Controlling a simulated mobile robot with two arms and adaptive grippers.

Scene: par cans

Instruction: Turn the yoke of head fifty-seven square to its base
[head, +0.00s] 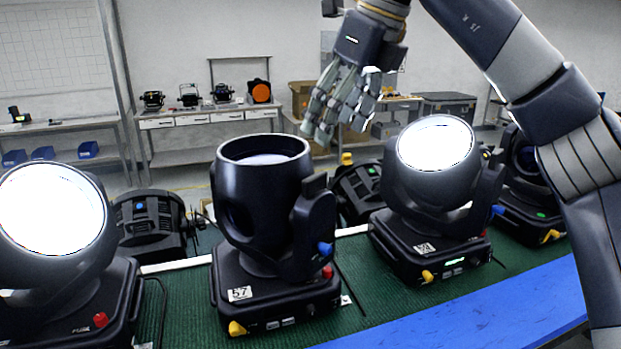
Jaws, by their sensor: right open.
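Head fifty-seven (262,205) stands at the middle of the green bench top, its lens barrel pointing up. Its black base (272,300) carries a white label reading 57, a yellow knob and a red connector. Its yoke (313,225) shows its arm on the right side, with a blue knob, and looks turned relative to the base. My right gripper (338,125) is open and empty, above and right of the barrel, fingers pointing down and apart from it. My left gripper is not in view.
A lit head (436,165) stands right of fifty-seven, and another lit head (52,215) stands left. Dark par cans (150,222) lie behind. A blue strip (470,310) runs along the bench's front edge. Green bench top (365,285) is clear between the bases.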

